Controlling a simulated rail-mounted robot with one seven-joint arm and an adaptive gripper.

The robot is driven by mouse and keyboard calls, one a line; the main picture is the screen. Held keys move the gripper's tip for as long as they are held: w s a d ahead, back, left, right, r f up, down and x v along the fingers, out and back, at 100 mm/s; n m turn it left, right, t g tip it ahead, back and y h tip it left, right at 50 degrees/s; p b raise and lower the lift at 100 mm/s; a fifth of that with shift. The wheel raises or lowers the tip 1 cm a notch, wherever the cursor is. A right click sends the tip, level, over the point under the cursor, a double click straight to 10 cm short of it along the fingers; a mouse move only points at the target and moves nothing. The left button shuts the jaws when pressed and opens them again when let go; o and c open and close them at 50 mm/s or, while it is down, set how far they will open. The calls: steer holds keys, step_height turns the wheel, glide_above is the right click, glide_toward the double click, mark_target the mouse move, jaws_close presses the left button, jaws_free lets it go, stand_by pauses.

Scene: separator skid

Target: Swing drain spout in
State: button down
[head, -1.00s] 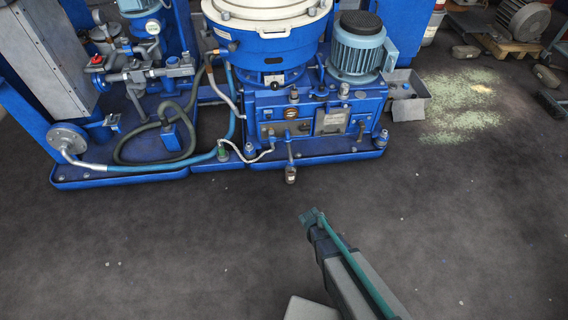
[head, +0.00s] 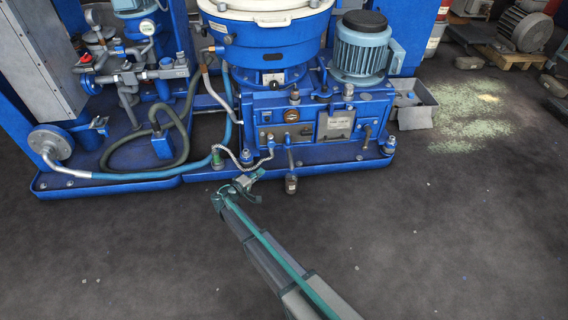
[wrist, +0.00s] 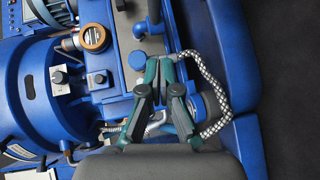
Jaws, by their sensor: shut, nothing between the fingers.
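The drain spout appears to be the small grey-brown piece (head: 291,184) on a thin pipe at the front of the blue separator base (head: 345,145). It points out over the floor, past the front edge of the skid. My gripper (head: 256,176) is low in front of the skid, a little left of the spout and apart from it. In the wrist view the two green-and-dark fingers (wrist: 159,64) are together with nothing between them, over the blue base front. I cannot clearly make out the spout in the wrist view.
A braided hose (head: 238,160) loops beside my gripper; it also shows in the wrist view (wrist: 212,88), right of the fingers. A round brass-rimmed gauge (wrist: 94,38) is on the base. A motor (head: 362,45) stands above.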

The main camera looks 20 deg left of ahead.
steer(key=shift+w+r, duration=0.1)
steer(key=shift+r, duration=0.15)
steer(key=b, duration=0.4)
glide_toward(290, 157)
steer(key=w+a+f, duration=0.2)
steer(key=w+a, duration=0.1)
steer(key=w, duration=0.1)
steer(key=shift+w+d+f+b, duration=0.1)
steer(key=shift+w+d+b, duration=0.25)
steer(key=shift+w+d, duration=0.4)
steer(key=shift+w+d+b, duration=0.3)
steer(key=shift+w+d, duration=0.2)
steer(key=shift+d, duration=0.4)
